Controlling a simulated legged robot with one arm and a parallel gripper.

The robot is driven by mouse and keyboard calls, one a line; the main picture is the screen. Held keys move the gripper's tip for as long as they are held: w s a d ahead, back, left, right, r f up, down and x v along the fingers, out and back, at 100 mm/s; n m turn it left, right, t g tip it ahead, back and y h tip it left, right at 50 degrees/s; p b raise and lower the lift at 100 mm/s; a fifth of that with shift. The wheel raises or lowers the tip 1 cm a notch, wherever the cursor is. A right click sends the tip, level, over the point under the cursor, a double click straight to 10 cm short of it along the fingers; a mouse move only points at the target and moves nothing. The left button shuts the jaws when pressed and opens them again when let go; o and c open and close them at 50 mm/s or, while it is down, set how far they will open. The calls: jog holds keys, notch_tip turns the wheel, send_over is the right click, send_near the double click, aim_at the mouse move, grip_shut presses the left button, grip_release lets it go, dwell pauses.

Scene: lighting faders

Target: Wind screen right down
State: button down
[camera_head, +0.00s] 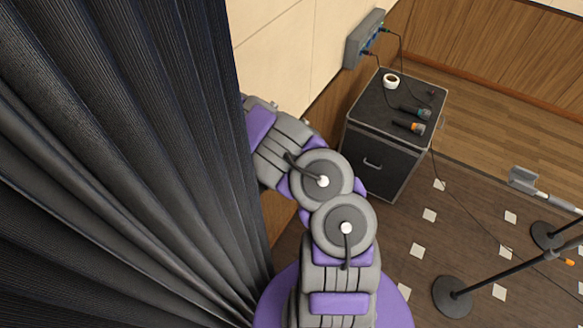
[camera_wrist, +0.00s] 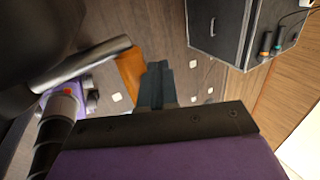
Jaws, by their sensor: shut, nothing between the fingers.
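No screen can be made out for certain in either view. In the head view my arm reaches up and left, and its far end goes out of sight behind a dark pleated curtain (camera_head: 130,150). My gripper (camera_wrist: 155,85) shows only in the wrist view, as dark fingers together with nothing between them. A grey metal rod (camera_wrist: 80,68) slants just left of the fingers, and an orange-brown wooden piece (camera_wrist: 130,73) is beside them. I cannot tell whether these two are joined or whether the fingers touch either.
A black case (camera_head: 385,130) by the wall carries microphones (camera_head: 410,126) and a white tape roll (camera_head: 391,81). A grey wall box (camera_head: 365,40) with cables is above it. Stands with round bases (camera_head: 453,297) are at the lower right. Patterned floor (camera_head: 400,240) lies between.

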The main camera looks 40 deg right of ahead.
jog(key=shift+d+f+y, duration=0.15)
jog(key=shift+d+y, duration=0.15)
jog(key=shift+d, duration=0.15)
jog(key=shift+a, duration=0.1)
jog(key=shift+a, duration=0.3)
jog(key=shift+d+f, duration=0.15)
jog(key=shift+d, duration=0.15)
jog(key=shift+a+y, duration=0.2)
jog(key=shift+y, duration=0.1)
dwell(2.2)
